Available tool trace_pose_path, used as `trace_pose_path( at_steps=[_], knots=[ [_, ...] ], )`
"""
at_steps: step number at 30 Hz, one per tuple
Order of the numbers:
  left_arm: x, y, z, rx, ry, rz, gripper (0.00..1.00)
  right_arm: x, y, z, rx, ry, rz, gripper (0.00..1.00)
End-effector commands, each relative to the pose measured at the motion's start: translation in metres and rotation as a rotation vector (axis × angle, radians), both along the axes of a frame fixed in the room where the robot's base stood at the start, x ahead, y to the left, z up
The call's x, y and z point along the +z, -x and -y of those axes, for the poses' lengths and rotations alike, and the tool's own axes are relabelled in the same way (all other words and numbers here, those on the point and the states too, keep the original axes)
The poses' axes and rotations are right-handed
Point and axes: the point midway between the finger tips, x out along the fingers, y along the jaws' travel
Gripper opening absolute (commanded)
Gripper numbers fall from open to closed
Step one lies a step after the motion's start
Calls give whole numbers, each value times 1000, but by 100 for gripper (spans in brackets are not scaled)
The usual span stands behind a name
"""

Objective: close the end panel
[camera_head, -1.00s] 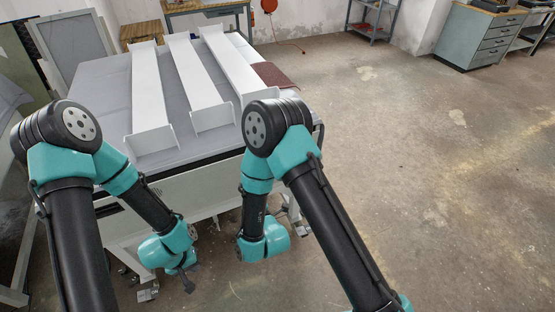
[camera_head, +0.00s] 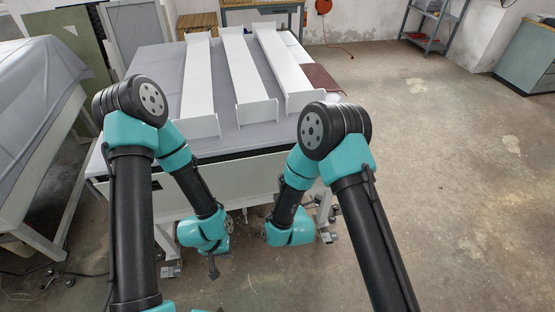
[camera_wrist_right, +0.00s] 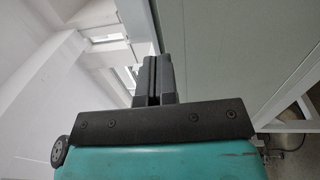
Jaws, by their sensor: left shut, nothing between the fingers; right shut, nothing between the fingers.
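The plate processor (camera_head: 165,58) stands ahead of me, and its pale front end panel (camera_head: 240,178) hangs below the dark top edge. I cannot tell whether the panel is open or closed. My left gripper (camera_head: 213,268) is shut and empty, low in front of the panel and pointing down. My right wrist is low in front of the panel's right part; its fingers do not show in the head view. In the right wrist view my right gripper (camera_wrist_right: 155,76) is shut and empty, beside a flat grey-green surface. Contact with that surface cannot be told.
Several long white trays (camera_head: 197,80) lie on the machine's top. A grey-covered table (camera_head: 30,100) stands close on the left. A metal shelf (camera_head: 436,25) and a cabinet (camera_head: 530,55) are at the back right. The concrete floor (camera_head: 450,170) on the right is clear.

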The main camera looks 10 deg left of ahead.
Motion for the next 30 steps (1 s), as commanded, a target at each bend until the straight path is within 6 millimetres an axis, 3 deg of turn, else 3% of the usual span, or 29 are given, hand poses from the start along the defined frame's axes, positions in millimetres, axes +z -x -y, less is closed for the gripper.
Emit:
trace_pose_path(
  at_steps=[15,21,30],
  knots=[
    [0,0,0,0,0,0,0,10,-77,-29,0,-1,2,0],
    [0,0,0,1,0,0,0,11,-89,-33,0,0,1,0],
    [0,0,0,1,0,0,0,11,-89,-33,0,0,0,0]
  ],
)
